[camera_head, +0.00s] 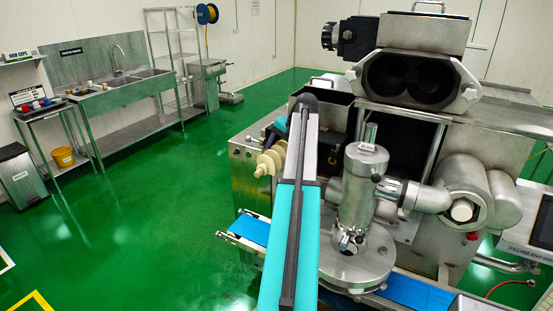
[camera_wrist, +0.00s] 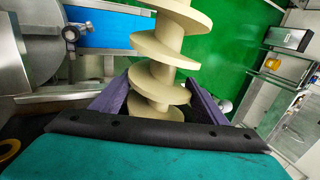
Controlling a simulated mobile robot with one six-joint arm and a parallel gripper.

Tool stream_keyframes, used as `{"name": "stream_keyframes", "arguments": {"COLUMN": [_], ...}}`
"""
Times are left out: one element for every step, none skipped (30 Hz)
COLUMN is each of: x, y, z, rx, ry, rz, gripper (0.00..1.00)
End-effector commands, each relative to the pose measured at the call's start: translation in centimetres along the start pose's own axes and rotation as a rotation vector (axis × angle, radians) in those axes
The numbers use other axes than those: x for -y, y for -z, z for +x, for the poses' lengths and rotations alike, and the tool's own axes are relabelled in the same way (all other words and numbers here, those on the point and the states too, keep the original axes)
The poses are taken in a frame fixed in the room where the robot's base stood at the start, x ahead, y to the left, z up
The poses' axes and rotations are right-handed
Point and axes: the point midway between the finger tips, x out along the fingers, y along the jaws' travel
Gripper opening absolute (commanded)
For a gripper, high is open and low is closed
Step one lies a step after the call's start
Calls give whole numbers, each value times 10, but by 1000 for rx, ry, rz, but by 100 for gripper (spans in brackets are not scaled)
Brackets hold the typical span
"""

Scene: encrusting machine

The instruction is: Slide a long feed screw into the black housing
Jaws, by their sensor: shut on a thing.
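A cream-coloured feed screw (camera_wrist: 172,48) with wide spiral flights stands between the fingers of my gripper (camera_wrist: 158,92) in the wrist view. The purple fingers are shut on it near its lower end, and its upper end runs out of the picture. In the head view part of the screw (camera_head: 268,163) shows left of my arm, which hides the rest and most of my gripper. The black housing (camera_head: 418,78), with two round dark bores side by side in a steel flange, is at the upper right. The bores look empty, and the screw is well apart from them.
A steel cylinder unit (camera_head: 362,185) on a round base stands right of my arm. A blue conveyor belt (camera_head: 420,294) runs below it. A steel cabinet (camera_head: 247,172) is beside the screw. The green floor (camera_head: 150,215) at left is mostly clear, with a sink bench (camera_head: 125,90) farther back.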

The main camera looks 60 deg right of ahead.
Motion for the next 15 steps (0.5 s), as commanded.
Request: {"name": "stream_keyframes", "arguments": {"x": [1,1,1,1,1,1,1,1,1,1,1,1,1,1,1], "y": [4,5,6,8,9,11,12,14,15,16,18,20,21,22,24], "z": [-1,-1,-1,-1,-1,-1,-1,-1,-1,-1,-1,-1,-1,-1,-1], "rx": [-1,-1,-1,-1,-1,-1,-1,-1,-1,-1,-1,-1,-1,-1,-1], "ry": [1,1,1,1,1,1,1,1,1,1,1,1,1,1,1], "rz": [0,0,-1,-1,-1,-1,-1,-1,-1,-1,-1,-1,-1,-1,-1], "gripper": [29,29,29,29,29,29,29,29,29,29,29,29,29,29,29]}}
